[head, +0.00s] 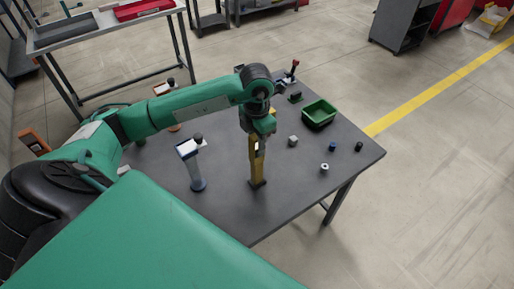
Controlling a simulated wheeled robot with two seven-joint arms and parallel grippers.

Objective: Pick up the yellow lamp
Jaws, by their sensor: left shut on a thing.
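The yellow lamp (257,168) is an upright, slim yellow body with a dark foot, near the front middle of the dark table (225,215). My left gripper (257,137) comes down from above and is shut on the lamp's upper part. The jaws hide part of the lamp's top. I cannot tell whether its foot touches the table or is slightly raised. My right gripper is not in view.
A green bin (319,113) is at the back right. A grey cube (292,140), a blue piece (332,146) and a pale ring (324,167) lie to the right.

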